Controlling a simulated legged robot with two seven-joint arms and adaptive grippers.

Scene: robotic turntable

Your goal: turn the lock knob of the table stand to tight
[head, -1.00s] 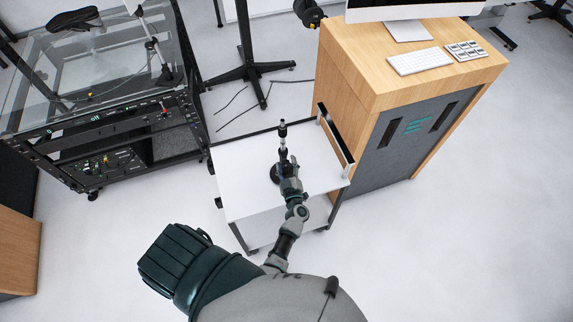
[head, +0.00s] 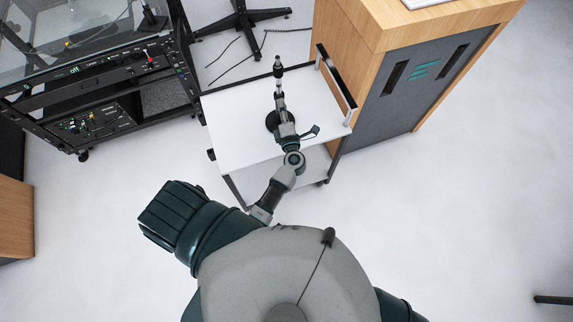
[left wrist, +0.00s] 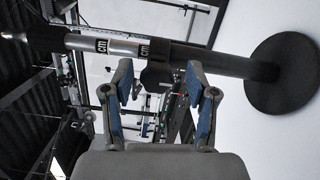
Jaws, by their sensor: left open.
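The table stand (head: 278,74) is a slim black and silver pole on a round black base, standing on a white cart top. In the left wrist view the pole (left wrist: 215,60) runs sideways across the picture with its base (left wrist: 284,75) at the right. The dark lock knob (left wrist: 156,74) sticks out from the black collar beside the silver section. My left gripper (left wrist: 158,84) is open, its two blue-grey fingers on either side of the knob. Contact cannot be made out. In the head view my left gripper (head: 281,104) hides part of the stand. My right gripper is not visible.
The white cart (head: 232,125) has a raised dark handle (head: 336,76) on its right side. A wooden cabinet (head: 375,90) stands close to the right. A black equipment rack (head: 110,105) stands at the left. The floor in front of the cart is open.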

